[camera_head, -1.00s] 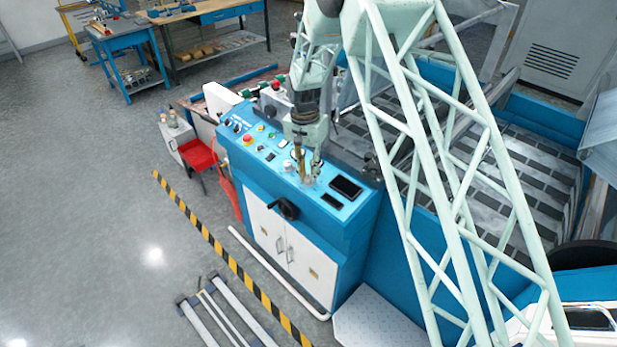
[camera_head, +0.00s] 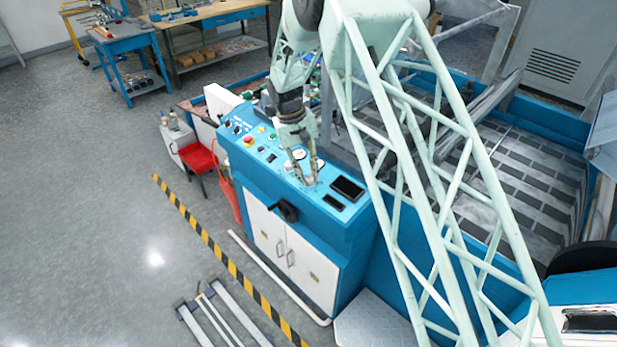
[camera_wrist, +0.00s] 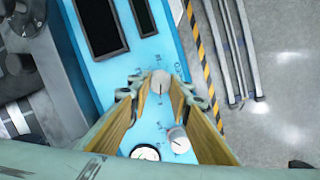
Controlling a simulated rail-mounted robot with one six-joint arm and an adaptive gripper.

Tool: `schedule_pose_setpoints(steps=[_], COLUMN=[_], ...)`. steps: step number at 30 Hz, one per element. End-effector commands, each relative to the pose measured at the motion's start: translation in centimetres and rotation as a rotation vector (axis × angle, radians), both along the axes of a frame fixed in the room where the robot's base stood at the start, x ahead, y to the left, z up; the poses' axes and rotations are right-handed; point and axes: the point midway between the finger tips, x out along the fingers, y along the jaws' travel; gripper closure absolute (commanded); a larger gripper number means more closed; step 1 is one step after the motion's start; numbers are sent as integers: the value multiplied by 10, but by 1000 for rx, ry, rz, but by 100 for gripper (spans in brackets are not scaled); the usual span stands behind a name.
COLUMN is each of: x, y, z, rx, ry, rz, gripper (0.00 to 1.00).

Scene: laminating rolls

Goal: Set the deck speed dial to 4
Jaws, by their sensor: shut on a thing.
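The blue control panel (camera_head: 322,203) is the sloping top of the machine's cabinet. In the wrist view, a round grey dial (camera_wrist: 160,82) sits on it between my fingertips, with a dark pointer line running towards the picture's bottom. Small marks surround it, too small to read. My gripper (camera_head: 307,182) is shut on this dial; the wrist view shows the fingertips (camera_wrist: 158,91) at either side of it. A second grey knob (camera_wrist: 178,140) and a round white gauge (camera_wrist: 145,152) lie nearer my wrist. The fingers mostly hide the held dial in the head view.
Dark displays (camera_head: 347,188) lie beside the dial on the panel. A red emergency button (camera_head: 247,141) is farther along it. A black handwheel (camera_head: 284,210) sticks out from the cabinet front. The floor left of the striped tape (camera_head: 213,242) is mostly clear.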

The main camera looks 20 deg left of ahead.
Motion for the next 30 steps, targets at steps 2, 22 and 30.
schedule_pose_setpoints(steps=[2, 22, 30], x=[0, 0, 0], y=[0, 0, 0], z=[0, 0, 0], rx=[-3, -5, -5], ry=[3, 4, 3], rz=[17, 30, 29], gripper=[92, 68, 68])
